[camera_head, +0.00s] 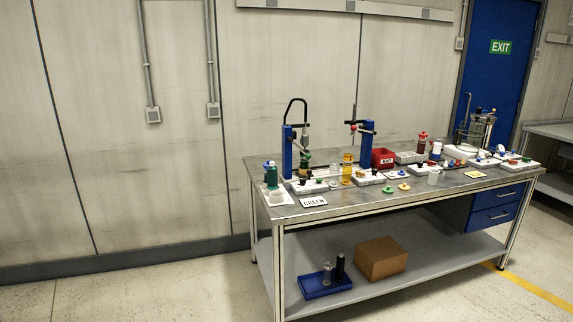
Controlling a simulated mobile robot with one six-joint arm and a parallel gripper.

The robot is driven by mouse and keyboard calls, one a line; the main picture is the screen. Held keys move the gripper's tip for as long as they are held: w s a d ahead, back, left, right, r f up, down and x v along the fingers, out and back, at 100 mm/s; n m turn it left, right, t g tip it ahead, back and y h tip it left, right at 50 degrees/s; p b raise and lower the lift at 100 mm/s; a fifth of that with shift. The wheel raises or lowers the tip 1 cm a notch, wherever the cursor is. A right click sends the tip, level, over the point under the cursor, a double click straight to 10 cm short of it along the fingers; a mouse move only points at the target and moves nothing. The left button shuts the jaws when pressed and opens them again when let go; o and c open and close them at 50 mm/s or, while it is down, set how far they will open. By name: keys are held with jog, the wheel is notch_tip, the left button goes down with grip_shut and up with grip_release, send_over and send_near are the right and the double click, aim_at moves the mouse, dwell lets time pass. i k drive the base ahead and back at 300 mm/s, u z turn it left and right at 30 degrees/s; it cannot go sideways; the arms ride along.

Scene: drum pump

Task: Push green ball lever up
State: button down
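I cannot make out a lever with a green ball for certain at this size. A card reading GREEN (313,201) lies at the near left of the metal workbench (450,200). Behind it is a white block (308,187) with small dark knobs. A green container (271,178) stands at the bench's left end. My gripper is not in view.
A second blue post (366,145), a red bin (382,157) and several white blocks fill the bench top to the right. A blue tray (318,287) and a cardboard box (380,257) sit on the lower shelf. Floor at left is clear.

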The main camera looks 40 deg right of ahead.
aim_at(307, 156)
jog(key=z, duration=0.15)
jog(key=k, duration=0.2)
jog(key=u, duration=1.75)
jog(key=k, duration=0.65)
jog(key=z, duration=0.6)
jog(key=k, duration=0.7)
jog(key=z, duration=0.9)
jog(key=i, duration=1.3)
jog(key=u, duration=0.05)
